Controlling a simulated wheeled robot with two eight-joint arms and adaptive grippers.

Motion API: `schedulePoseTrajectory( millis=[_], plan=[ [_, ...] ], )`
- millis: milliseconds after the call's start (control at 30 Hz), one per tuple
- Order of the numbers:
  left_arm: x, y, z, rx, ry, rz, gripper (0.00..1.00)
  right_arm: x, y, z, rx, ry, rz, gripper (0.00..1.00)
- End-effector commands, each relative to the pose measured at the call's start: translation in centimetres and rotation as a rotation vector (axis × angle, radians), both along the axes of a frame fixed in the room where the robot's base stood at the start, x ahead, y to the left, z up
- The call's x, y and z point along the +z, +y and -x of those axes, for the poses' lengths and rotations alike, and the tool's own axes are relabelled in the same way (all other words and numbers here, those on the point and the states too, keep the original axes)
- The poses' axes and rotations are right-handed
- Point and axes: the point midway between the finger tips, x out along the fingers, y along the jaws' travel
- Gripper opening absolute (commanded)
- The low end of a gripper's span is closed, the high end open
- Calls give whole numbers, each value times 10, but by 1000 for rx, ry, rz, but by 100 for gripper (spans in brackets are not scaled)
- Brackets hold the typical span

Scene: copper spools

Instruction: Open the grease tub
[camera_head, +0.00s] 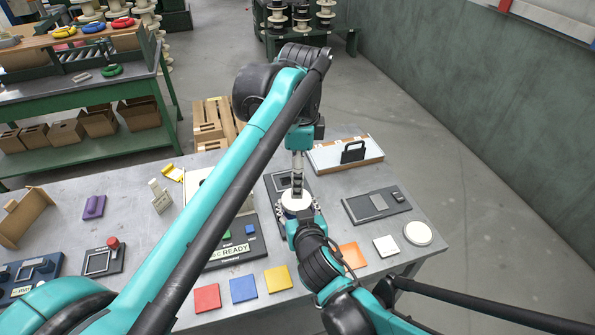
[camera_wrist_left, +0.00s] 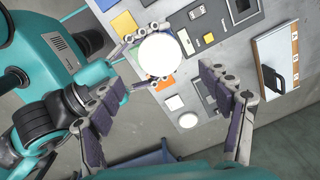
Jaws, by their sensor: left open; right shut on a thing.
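The grease tub (camera_head: 295,203) is a round white tub near the table's middle right. My right gripper (camera_head: 299,209) reaches in from the near side and is shut on the tub, one finger on each side. My left gripper (camera_head: 297,180) points down from above the tub and is seen edge-on. In the left wrist view its two fingers stand wide apart, and the left gripper (camera_wrist_left: 160,90) is open and empty. There the tub's top is a bright white disc (camera_wrist_left: 160,55) between the right gripper's fingers. It is too bright to tell the lid from the body.
A round white disc (camera_head: 417,234), a white square (camera_head: 386,246) and an orange square (camera_head: 352,256) lie right of the tub. A dark panel (camera_head: 376,205) and a tray with a black handle (camera_head: 345,155) are behind. Coloured squares (camera_head: 244,289) lie at the front.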

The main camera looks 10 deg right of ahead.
Motion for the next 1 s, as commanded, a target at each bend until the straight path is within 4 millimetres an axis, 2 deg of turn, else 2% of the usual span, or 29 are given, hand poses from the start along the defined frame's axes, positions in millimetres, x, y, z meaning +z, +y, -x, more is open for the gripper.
schedulePoseTrajectory(
  millis=[167,500,667,1000],
  plan=[
    [-2,-1,1,-87,-1,-4,78,0,0,0,0,-1,0,0],
    [-52,1,-1,-91,-1,-4,78,0,0,0,0,-1,0,0],
    [-71,1,-2,-90,-1,-4,78,0,0,0,0,-1,0,0],
    [-78,1,-3,-89,-1,-4,78,0,0,0,1,-1,0,0]
  ],
)
